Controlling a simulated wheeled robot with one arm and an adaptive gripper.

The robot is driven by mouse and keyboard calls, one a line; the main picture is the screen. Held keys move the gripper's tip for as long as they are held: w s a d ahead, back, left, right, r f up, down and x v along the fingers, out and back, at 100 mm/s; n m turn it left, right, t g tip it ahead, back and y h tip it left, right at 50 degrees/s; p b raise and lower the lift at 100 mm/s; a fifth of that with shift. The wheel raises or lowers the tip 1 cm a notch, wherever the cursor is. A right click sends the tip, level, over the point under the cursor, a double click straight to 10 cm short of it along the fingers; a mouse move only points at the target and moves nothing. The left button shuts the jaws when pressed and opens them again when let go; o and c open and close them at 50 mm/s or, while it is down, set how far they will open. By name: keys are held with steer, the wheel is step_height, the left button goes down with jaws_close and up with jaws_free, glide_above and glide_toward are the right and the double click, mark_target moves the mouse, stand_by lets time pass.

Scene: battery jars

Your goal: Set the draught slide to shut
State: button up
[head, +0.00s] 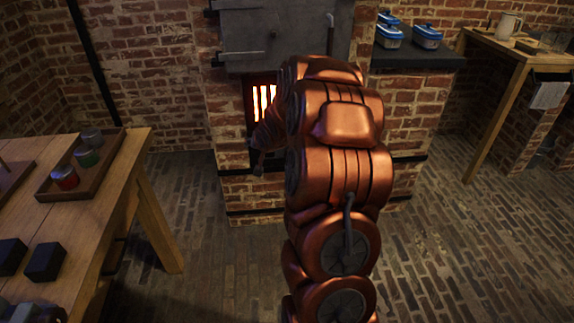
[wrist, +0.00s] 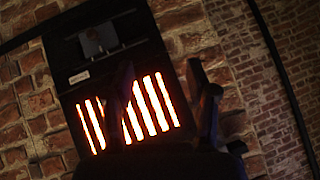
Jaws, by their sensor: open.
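The draught slide is on the front of a brick stove (head: 232,185). In the wrist view a dark panel (wrist: 62,62) carries a grey block (wrist: 98,40), which may be the slide's grip, and a small pale label (wrist: 79,77). Below them, glowing upright slots (wrist: 152,105) show bright orange, so the draught looks uncovered there. The glow also shows in the head view (head: 263,98), partly behind my arm. My gripper (wrist: 162,78) is open and empty, its fingers in front of the slots, the left one overlapping them. In the head view my gripper (head: 258,168) hangs before the stove.
A grey metal door (head: 245,35) is above the glow. At left, a wooden table (head: 110,190) bears a tray (head: 112,153) of jars and black blocks (head: 45,262). Blue-lidded containers (head: 427,36) stand on a dark ledge at right, beside a wooden bench (head: 500,75). Brick floor is clear at right.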

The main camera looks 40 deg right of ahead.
steer(key=w+d+f+m+t+h+b, duration=0.1)
steer(key=w+d+f+m+t+b, duration=0.1)
steer(key=d+f+b, duration=0.5)
steer(key=m+t+h+b, duration=0.1)
steer(key=m+t+b, duration=0.1)
steer(key=t, duration=0.1)
glide_toward(287, 154)
steer(key=f+x, duration=0.1)
steer(key=x, duration=0.3)
steer(key=shift+d+b+x, duration=0.1)
steer(key=shift+b+x, duration=0.35)
steer(key=shift+x, duration=1.3)
steer(key=shift+d+b+x, duration=0.15)
steer(key=shift+b+x, duration=0.3)
steer(key=shift+x, duration=1.3)
steer(key=shift+r, duration=0.2)
steer(key=shift+c, duration=0.2)
jaws_close()
